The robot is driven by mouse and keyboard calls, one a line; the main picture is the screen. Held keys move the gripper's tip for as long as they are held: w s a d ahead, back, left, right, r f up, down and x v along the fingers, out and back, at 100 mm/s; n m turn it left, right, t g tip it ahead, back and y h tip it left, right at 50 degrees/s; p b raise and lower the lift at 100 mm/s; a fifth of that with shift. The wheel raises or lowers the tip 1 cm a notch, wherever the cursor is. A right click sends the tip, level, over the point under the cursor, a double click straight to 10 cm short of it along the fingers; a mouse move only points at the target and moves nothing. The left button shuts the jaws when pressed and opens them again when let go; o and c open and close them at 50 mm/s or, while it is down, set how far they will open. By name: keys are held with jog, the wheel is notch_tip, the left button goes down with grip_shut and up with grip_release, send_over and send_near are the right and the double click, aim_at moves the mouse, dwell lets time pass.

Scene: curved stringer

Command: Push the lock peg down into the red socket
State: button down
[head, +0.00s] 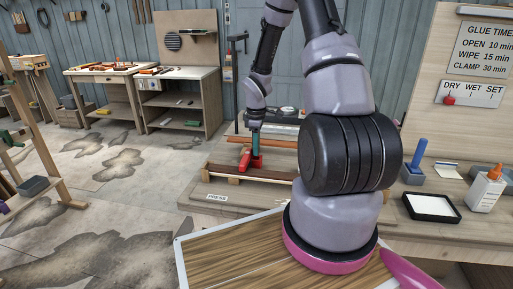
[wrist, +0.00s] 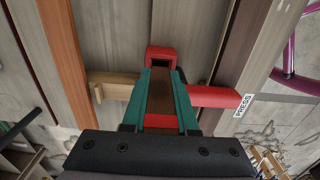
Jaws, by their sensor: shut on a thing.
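My gripper (wrist: 160,95) has teal fingers and is shut on a dark brown piece (wrist: 160,92), seemingly the lock peg, with red at its near end. The red socket (wrist: 162,53) shows as a red frame just beyond the fingertips in the wrist view. I cannot tell how deep the peg sits in it. In the head view my gripper (head: 255,145) points down at the red socket (head: 250,161), and the peg is hidden there. A red bar (wrist: 215,97) sticks out to the right of the fingers, and a pale wooden piece (wrist: 115,87) to the left.
Long wooden strips run beside the socket, among them an orange-brown one (wrist: 65,55).

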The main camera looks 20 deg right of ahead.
jog(key=shift+f, duration=0.95)
dwell(0.5)
jog(key=c, duration=0.6)
grip_release()
jog(key=shift+r, duration=0.1)
notch_tip(320, 180, up, 11)
jog(key=shift+f, duration=0.15)
